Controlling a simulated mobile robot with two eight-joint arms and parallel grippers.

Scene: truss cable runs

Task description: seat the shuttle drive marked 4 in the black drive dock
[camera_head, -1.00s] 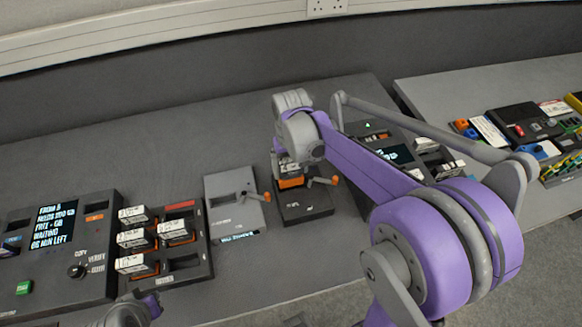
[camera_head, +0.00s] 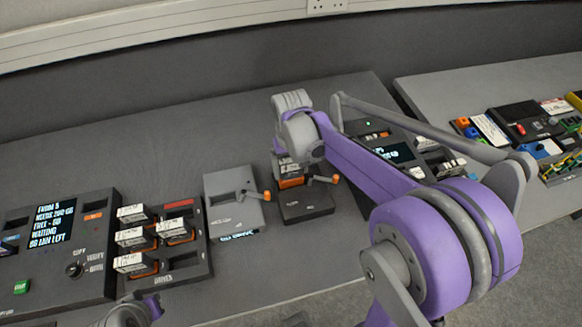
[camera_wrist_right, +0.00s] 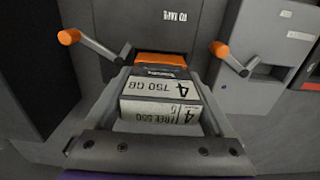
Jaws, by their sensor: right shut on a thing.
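The shuttle drive marked 4 (camera_wrist_right: 160,92) is a pale-labelled block with an orange end. In the right wrist view its labels read 4, 750 GB and FREE 550. My right gripper (camera_head: 289,168) is shut on it, with a finger along each side. The drive's orange end is over the black drive dock (camera_head: 308,208), which also shows in the wrist view (camera_wrist_right: 150,18). The gripper and drive hide the slot, so I cannot tell how far in the drive is. The dock's orange-tipped lever (camera_head: 325,179) sticks out beside it. Only part of my left arm shows at bottom left.
A grey dock (camera_head: 228,212) with its own orange-tipped lever stands close at left. Further left are a rack (camera_head: 196,262) of several drives and a dark console (camera_head: 95,205) with a screen. Another dark console with a screen (camera_head: 398,152) stands at right, partly behind my arm.

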